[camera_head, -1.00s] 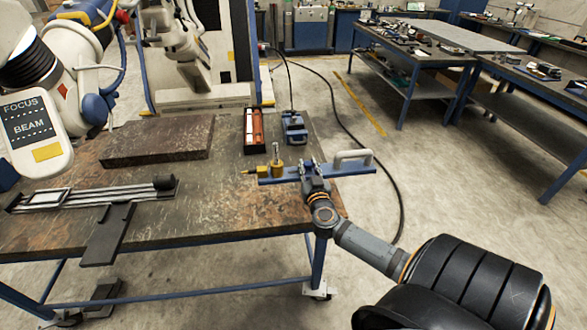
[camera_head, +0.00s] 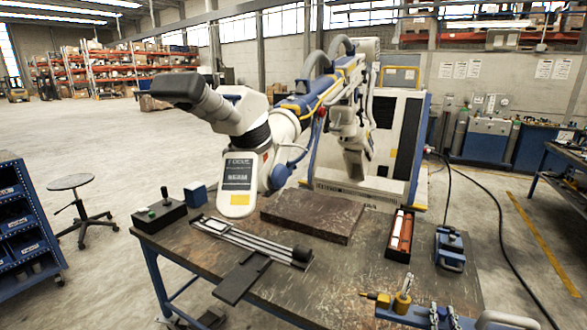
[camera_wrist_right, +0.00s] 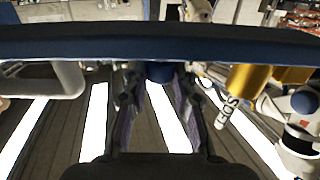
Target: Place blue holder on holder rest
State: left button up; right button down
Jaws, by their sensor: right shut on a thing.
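The blue holder (camera_head: 408,317) is a long blue bar with a brass fitting and a pale handle, at the bottom right of the head view. My right gripper (camera_head: 443,316) is shut on the bar between the fitting and the handle. In the right wrist view the bar (camera_wrist_right: 100,42) runs across the top, in front of my right gripper's fingers (camera_wrist_right: 158,85). A blue fixture with a dark cable (camera_head: 450,250) stands on the table beyond the holder; I cannot tell whether it is the holder rest. My left gripper is not in view.
The worn table (camera_head: 345,275) carries a raised dark slab (camera_head: 312,214), a black tray with red and white tubes (camera_head: 399,235) and a rail assembly (camera_head: 245,238). A control box (camera_head: 160,217) stands at the left corner.

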aim_at(405, 310)
jog(key=a+y, duration=0.1)
jog(key=a, duration=0.2)
jog(key=a+n+y, duration=0.1)
jog(key=a, duration=0.3)
jog(key=a+f+n+t+y, duration=0.1)
jog(key=a, duration=0.2)
jog(key=shift+a+f, duration=0.1)
jog(key=shift+a, duration=0.2)
jog(key=a+r+n+y, duration=0.1)
jog(key=a+y, duration=0.3)
jog(key=a, duration=0.8)
jog(key=shift+n+t, duration=0.4)
jog(key=shift+n, duration=0.5)
jog(key=shift+d, duration=0.1)
